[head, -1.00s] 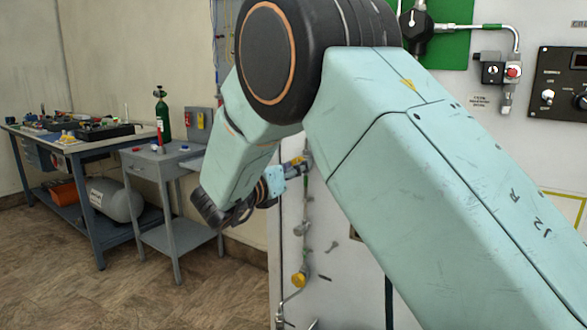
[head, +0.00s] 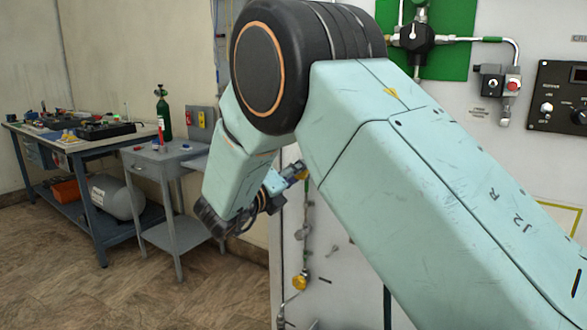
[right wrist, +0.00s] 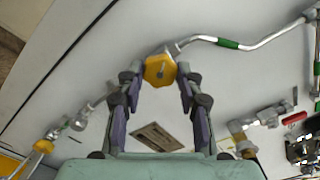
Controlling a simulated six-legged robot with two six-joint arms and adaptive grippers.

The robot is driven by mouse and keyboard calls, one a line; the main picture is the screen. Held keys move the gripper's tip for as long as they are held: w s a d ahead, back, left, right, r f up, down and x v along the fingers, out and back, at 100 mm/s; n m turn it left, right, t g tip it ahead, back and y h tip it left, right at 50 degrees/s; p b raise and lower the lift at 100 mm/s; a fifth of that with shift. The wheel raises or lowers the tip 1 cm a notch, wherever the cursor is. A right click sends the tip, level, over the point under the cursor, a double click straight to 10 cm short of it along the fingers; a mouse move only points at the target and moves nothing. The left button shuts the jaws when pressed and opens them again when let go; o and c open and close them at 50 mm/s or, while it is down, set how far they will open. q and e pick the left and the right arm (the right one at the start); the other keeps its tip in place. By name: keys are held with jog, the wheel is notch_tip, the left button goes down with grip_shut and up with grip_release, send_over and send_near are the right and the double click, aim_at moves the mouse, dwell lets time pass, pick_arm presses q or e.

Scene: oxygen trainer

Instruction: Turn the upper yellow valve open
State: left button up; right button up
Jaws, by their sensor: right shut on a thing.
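The upper yellow valve (right wrist: 160,71) is a faceted yellow knob on a pipe of the pale panel. In the right wrist view my right gripper (right wrist: 160,76) has one fingertip on each side of the knob and is shut on it. In the head view my right arm hides much of the panel, and the right gripper (head: 297,173) shows only in part beyond the wrist, at the panel's left side. A lower yellow valve (head: 300,282) is on the pipe below it. My left gripper is in neither view.
The panel (head: 340,290) also carries a black valve (head: 416,36) on a green plate and a black control box (head: 562,98). A small grey table (head: 170,160) and a workbench (head: 60,140) stand at the left. The floor in front of them is clear.

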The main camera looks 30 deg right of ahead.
jog(key=shift+w+d+r+n+p, duration=0.1)
jog(key=shift+r+n+p, duration=0.1)
jog(key=shift+n+p, duration=5.45)
jog(key=shift+r+n+p, duration=0.15)
jog(key=shift+n+p, duration=2.7)
jog(key=shift+n, duration=5.6)
jog(key=o, duration=1.2)
jog(key=shift+f, duration=0.25)
jog(key=shift+c, duration=0.2)
